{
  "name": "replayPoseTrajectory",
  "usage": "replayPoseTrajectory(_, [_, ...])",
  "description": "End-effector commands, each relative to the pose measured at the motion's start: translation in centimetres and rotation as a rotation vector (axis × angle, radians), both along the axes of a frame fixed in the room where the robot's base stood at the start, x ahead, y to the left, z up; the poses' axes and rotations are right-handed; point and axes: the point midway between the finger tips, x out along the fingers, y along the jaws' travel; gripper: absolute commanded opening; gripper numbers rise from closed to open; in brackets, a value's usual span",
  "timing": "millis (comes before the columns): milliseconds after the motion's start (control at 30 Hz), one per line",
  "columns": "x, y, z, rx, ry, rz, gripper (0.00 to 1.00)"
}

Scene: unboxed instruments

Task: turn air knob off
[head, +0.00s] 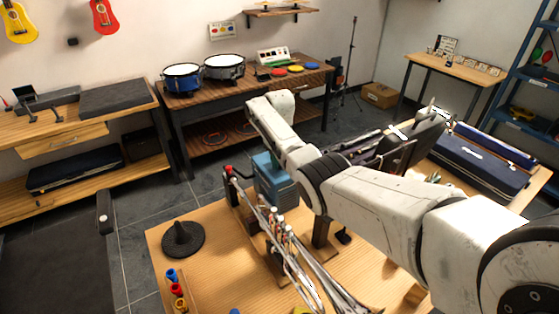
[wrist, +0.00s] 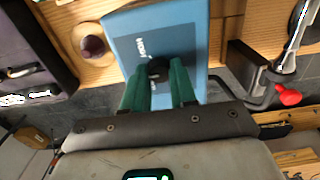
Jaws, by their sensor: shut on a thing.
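A blue box (head: 275,188) stands on the wooden table in the head view, behind the bundle of thin rods and partly covered by my arm. In the wrist view its blue face (wrist: 203,28) carries a dark panel with white lettering that I cannot read surely. A round black knob (wrist: 158,67) sits on that panel. My gripper (wrist: 158,80) has its two green fingers on either side of the knob and is shut on it. The fingers hide the knob's sides, and I cannot tell its exact setting.
A bundle of thin metal rods (head: 290,247) lies close in front of the box. A clamp with a red handle (wrist: 287,95) is right of the box in the wrist view. Dark cases are near.

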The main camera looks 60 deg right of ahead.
Motion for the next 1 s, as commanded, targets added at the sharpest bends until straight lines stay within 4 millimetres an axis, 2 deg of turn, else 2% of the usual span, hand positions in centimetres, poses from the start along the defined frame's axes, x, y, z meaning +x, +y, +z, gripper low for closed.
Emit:
replayPoseTrajectory(33, [0.1, 0.0, 0.2, -0.003, -0.004, 0.001, 0.0])
replayPoseTrajectory(67, [0.1, 0.0, 0.2, -0.003, -0.004, 0.002, 0.29])
replayPoseTrajectory(300, [0.1, 0.0, 0.1, -0.002, -0.003, 0.001, 0.52])
replayPoseTrajectory(533, [0.0, 0.0, 0.1, -0.001, -0.002, 0.001, 0.52])
replayPoseTrajectory(667, [0.1, -0.1, 0.9, -0.002, -0.003, 0.002, 0.52])
replayPoseTrajectory(1000, [0.2, -0.1, 6.9, -0.005, -0.005, 0.001, 0.52])
